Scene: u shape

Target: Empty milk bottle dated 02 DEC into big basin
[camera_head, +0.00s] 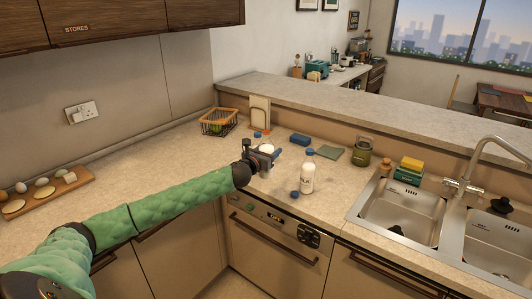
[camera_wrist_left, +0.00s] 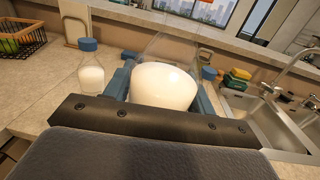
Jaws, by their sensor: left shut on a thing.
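My left gripper (camera_head: 268,157) is shut on a clear milk bottle with white milk in it, above or at the counter. The left wrist view shows this held bottle (camera_wrist_left: 165,86) between the jaws; no cap shows on it. A bottle with a blue cap (camera_head: 307,177) stands upright to the right of the gripper. In the left wrist view a capped milk bottle (camera_wrist_left: 91,70) stands to the left of the jaws. No date is legible. The left basin (camera_head: 385,212) and right basin (camera_head: 492,247) are at the right; I cannot tell which is bigger. My right gripper is not in view.
A blue cap (camera_head: 295,194) lies near the counter's front edge. A tap (camera_head: 468,180) rises behind the basins. The counter's left stretch is mostly clear.

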